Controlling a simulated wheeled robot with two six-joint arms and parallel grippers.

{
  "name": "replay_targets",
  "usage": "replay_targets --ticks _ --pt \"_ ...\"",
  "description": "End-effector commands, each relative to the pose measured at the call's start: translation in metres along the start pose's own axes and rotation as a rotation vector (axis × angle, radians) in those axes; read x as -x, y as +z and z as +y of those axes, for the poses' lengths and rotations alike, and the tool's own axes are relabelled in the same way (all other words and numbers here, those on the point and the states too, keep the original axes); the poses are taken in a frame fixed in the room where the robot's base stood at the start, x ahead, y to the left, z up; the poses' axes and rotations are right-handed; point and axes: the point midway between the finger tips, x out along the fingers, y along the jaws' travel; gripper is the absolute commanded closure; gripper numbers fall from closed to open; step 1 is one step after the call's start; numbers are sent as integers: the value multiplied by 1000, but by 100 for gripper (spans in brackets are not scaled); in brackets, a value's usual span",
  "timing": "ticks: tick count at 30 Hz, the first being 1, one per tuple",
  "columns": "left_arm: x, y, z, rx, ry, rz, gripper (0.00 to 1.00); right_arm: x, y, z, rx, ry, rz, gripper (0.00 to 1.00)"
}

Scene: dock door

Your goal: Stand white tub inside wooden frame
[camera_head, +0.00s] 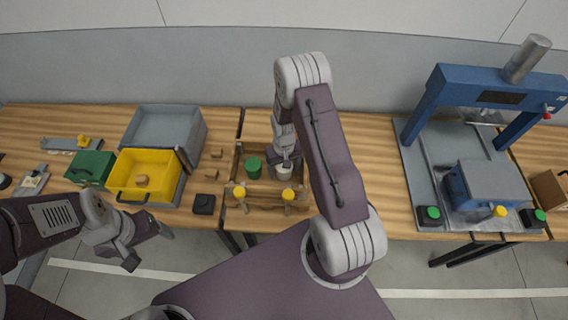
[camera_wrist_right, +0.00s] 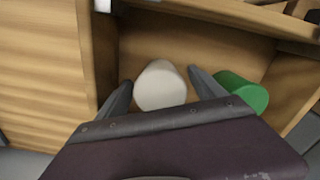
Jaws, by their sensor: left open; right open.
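The white tub (camera_head: 284,173) stands inside the wooden frame (camera_head: 241,160), to the right of a green tub (camera_head: 253,167). It also shows in the right wrist view (camera_wrist_right: 160,86), with the green tub (camera_wrist_right: 242,92) beside it. My right gripper (camera_head: 285,161) is over the white tub. In the wrist view the fingers of my right gripper (camera_wrist_right: 160,92) are open, one on each side of the white tub; whether they touch it I cannot tell. The tub's lower part is partly hidden. My left gripper (camera_head: 150,248) is open and empty, in front of the bench's left part.
Two yellow-topped pegs (camera_head: 288,194) stand at the frame's front. A yellow bin (camera_head: 148,178), a grey crate (camera_head: 168,125) and a small black block (camera_head: 204,204) are to the left. A blue press (camera_head: 470,95) stands at the right. Bare bench lies between frame and press.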

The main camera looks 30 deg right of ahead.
Motion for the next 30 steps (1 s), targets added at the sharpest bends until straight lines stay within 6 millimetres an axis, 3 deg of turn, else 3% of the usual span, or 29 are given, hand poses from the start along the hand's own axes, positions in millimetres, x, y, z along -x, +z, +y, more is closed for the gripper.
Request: replay_targets --ticks 15,24,26,30 --pt "-14 2 0 0 0 0 21 103 -1 0 0 0 5 21" --pt "-14 2 0 0 0 0 21 121 2 -2 3 0 2 21" --pt "-14 2 0 0 0 0 21 130 13 -10 18 -2 13 21" --pt "-14 2 0 0 0 0 21 158 72 -40 80 -14 61 21"
